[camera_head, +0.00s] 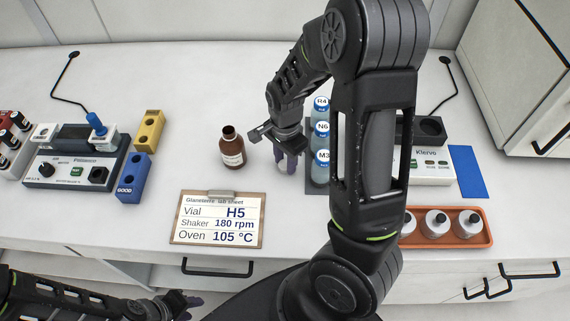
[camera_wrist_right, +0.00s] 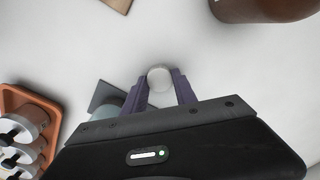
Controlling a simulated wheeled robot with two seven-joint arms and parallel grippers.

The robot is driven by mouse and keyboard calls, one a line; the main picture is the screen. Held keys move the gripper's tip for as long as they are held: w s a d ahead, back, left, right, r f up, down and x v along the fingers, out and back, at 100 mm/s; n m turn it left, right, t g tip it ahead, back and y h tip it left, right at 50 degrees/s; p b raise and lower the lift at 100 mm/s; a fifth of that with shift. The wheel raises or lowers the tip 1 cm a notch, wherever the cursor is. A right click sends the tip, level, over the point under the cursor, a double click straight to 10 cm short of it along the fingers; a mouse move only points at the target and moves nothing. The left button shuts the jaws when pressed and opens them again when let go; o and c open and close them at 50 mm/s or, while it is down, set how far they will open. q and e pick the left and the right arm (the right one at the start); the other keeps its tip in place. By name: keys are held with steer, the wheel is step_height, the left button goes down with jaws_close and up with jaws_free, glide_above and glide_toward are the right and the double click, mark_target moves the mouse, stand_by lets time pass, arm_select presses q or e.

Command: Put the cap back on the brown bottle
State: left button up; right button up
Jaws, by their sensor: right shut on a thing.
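The brown bottle (camera_head: 232,152) stands upright and uncapped, with its open neck showing, left of my right gripper in the head view. Its brown side also shows at the top right of the right wrist view (camera_wrist_right: 265,8). My right gripper (camera_head: 287,163) points down at the bench beside the bottle, apart from it. In the right wrist view its purple fingers are shut on a pale round cap (camera_wrist_right: 159,77). The cap is hidden in the head view. My left gripper (camera_head: 187,303) is low at the front edge, far from the bottle; its opening is unclear.
A clipboard (camera_head: 218,243) lies in front of the bottle. A blue-capped vial rack (camera_head: 320,180) stands just right of my right gripper. An orange tray (camera_head: 452,241) of white-labelled bottles is front right. Yellow (camera_head: 149,130) and blue (camera_head: 133,178) blocks stand left.

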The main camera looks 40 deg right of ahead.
mark_target(285, 164)
jaws_close()
step_height(285, 164, up, 10)
stand_by(0.6)
stand_by(0.5)
